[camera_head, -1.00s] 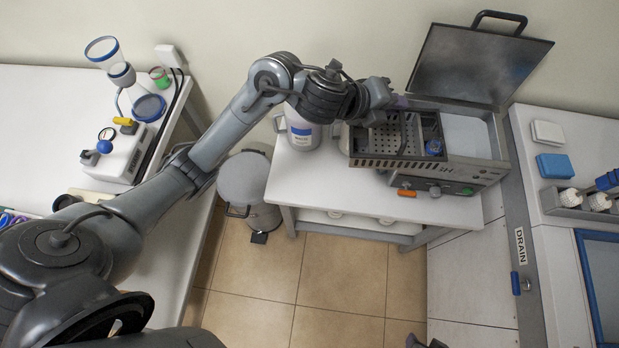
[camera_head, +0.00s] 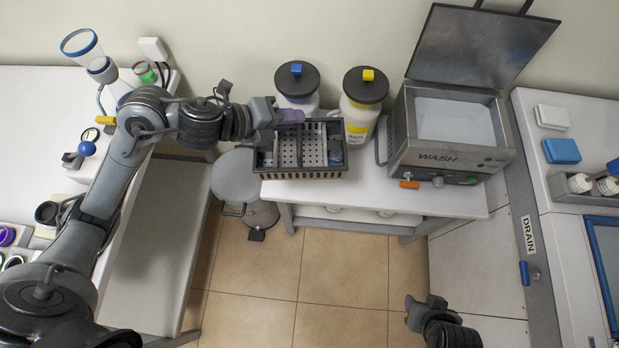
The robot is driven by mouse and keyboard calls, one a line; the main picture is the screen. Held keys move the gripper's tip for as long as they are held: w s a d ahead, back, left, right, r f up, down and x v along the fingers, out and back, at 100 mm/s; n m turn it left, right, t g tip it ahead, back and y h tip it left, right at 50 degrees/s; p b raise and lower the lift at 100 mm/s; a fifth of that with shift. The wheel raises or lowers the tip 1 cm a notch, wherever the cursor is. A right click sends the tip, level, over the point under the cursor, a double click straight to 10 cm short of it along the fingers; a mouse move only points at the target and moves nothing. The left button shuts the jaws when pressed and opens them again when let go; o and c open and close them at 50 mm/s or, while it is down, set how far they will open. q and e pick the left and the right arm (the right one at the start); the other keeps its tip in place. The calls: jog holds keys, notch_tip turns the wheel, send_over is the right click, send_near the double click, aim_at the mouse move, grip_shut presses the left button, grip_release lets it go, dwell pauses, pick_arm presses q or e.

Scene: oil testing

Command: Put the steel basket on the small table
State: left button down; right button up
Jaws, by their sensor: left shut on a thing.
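The steel basket (camera_head: 300,174) is a dark-rimmed perforated tray with dividers and a small blue item inside. It is over the left part of the small white table (camera_head: 400,190), in front of two waste containers. I cannot tell whether it touches the tabletop. My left gripper (camera_head: 290,117) is shut on the basket's back rim. My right gripper (camera_head: 425,308) is low at the bottom right, empty and away from the table; its finger opening is unclear.
The wash unit (camera_head: 445,155) stands on the table's right with its lid (camera_head: 480,48) up. Waste containers with a blue-tabbed lid (camera_head: 297,80) and a yellow-tabbed lid (camera_head: 366,86) stand behind. A pedal bin (camera_head: 240,178) is at left. The table's front middle is clear.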

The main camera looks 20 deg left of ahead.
aim_at(313, 137)
pick_arm(q)
jog(key=shift+m+g+h, duration=0.3)
jog(key=shift+m+h, duration=0.2)
jog(key=shift+m, duration=0.1)
jog(key=w+d+f+b, duration=0.1)
jog(key=f, duration=0.2)
jog(key=w+d+f+b, duration=0.1)
jog(key=f+b, duration=0.1)
jog(key=f, duration=0.1)
jog(key=w+d+f+b, duration=0.1)
jog(key=w+f+b, duration=0.1)
jog(key=f, duration=0.1)
jog(key=shift+d, duration=0.35)
jog(key=f, duration=0.2)
jog(key=f+b, duration=0.1)
jog(key=f, duration=0.3)
jog(key=shift+d, duration=0.25)
notch_tip(313, 137, down, 4)
jog(key=shift+w+f+b, duration=0.1)
jog(key=shift+f+b, duration=0.1)
jog(key=shift+b, duration=0.3)
jog(key=shift+f, duration=0.15)
jog(key=c, duration=1.2)
grip_release()
jog(key=shift+o, duration=0.2)
